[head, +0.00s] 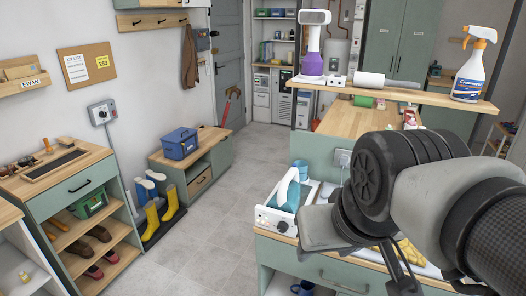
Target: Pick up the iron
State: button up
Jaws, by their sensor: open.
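What looks like the iron (288,192), teal with a white handle, stands on or in a white unit with dark knobs (275,220), at the near left corner of the wooden counter. My arm comes in from the right over the counter. My gripper (404,277) hangs at the lower right, its dark fingers partly seen and apart, with nothing visible between them. It is to the right of the iron and nearer to me, not touching it. My wrist hides part of the counter.
A raised shelf (400,95) over the counter bears a spray bottle (471,65), a white and purple device (312,50) and a white roll (368,79). A blue cup (299,170) stands behind the iron. Yellow cloth (408,252) lies by my gripper.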

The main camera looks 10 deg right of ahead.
aim_at(287, 199)
jog(key=i+j+z, duration=0.65)
jog(key=j, duration=0.2)
jog(key=i+j+z, duration=0.35)
jog(key=j, duration=0.2)
jog(key=k+l, duration=0.05)
